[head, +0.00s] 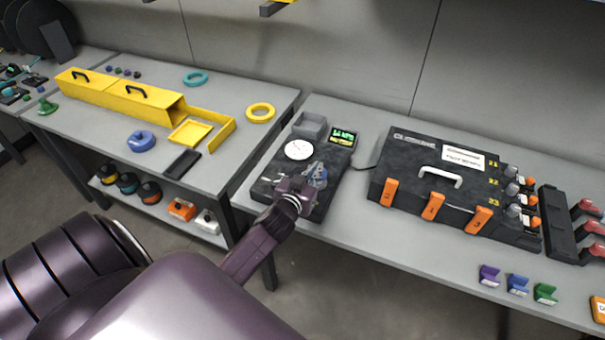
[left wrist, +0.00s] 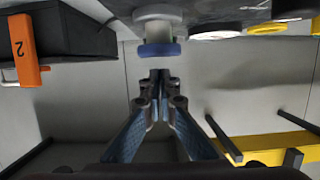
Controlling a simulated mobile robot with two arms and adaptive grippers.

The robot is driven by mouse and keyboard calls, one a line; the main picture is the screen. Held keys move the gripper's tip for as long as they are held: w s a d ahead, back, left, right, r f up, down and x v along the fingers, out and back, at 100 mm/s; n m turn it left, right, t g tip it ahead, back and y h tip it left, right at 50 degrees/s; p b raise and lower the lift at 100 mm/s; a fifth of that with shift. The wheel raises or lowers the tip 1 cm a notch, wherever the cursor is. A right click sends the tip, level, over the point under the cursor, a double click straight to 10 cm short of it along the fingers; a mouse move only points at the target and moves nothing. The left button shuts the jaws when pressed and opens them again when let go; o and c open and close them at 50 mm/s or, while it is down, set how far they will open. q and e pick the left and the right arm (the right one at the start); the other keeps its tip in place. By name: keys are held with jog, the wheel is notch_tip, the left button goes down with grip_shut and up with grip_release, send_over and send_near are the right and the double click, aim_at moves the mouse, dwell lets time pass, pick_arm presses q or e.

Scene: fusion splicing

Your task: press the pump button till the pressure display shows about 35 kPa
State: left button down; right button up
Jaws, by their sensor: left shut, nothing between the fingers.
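The black pump unit (head: 270,172) lies on the grey bench, with a white round gauge (head: 298,150) on its top. The pressure display (head: 343,136) at its back right is lit with a green line and a yellow line, too small to read surely. My left gripper (head: 318,174) is over the unit's front right part and hides what lies under it. In the left wrist view its fingers (left wrist: 160,74) are shut and empty. The blue-capped pump button (left wrist: 159,50) on a pale base is just beyond the fingertips; I cannot tell if they touch. My right gripper is not in view.
A grey open box (head: 310,125) sits behind the gauge. A black case (head: 405,165) with orange latches stands to the right. Yellow boxes (head: 125,100), a yellow ring (head: 261,112) and a blue ring (head: 141,141) are on the left bench.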

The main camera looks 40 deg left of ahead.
pick_arm(q)
jog(key=b+v, duration=0.2)
jog(key=v, duration=0.8)
dwell(0.8)
jog(key=shift+r, duration=0.1)
dwell(0.3)
jog(key=shift+s+d+r, duration=0.1)
jog(key=shift+s+r, duration=0.1)
jog(key=shift+r, duration=0.4)
jog(key=shift+s+d+r, duration=0.1)
jog(key=shift+s+r, duration=0.15)
jog(key=shift+r, duration=0.3)
